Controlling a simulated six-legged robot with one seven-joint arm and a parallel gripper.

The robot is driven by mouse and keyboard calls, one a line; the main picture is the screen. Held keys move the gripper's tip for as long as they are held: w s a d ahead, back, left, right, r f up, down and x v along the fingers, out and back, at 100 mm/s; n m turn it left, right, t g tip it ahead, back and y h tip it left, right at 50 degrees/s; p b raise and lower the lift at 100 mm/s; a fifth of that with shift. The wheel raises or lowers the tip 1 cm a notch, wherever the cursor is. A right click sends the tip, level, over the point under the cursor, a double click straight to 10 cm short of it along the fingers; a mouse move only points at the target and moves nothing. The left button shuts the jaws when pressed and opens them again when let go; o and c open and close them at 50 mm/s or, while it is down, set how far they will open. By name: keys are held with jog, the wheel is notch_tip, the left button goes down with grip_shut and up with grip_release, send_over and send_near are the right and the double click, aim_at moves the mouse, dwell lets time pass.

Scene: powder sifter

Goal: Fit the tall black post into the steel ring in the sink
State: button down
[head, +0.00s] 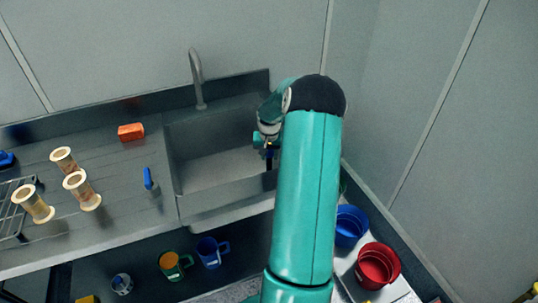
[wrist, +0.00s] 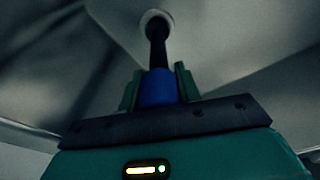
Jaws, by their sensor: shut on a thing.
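My gripper (head: 268,143) is over the right part of the sink, partly hidden by my arm. In the wrist view its green fingers (wrist: 158,82) are shut on the blue grip of the black post (wrist: 156,50). The post points away from the fingers into the sink. A pale round ring, which looks like the steel ring (wrist: 147,15), shows around the post's far end. I cannot tell whether the tip is inside the ring or only in front of it. In the head view the ring is not seen, and only a little of the post shows below the gripper.
The sink (head: 190,188) has raised walls and a tall faucet (head: 197,80) behind. An orange block (head: 131,132), a blue upright piece (head: 148,179) and several cream spools (head: 82,190) stand on the left counter. Blue (head: 350,227) and red (head: 377,266) pots sit at right.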

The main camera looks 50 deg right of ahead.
jog(key=shift+f, duration=0.1)
jog(key=c, duration=1)
grip_release()
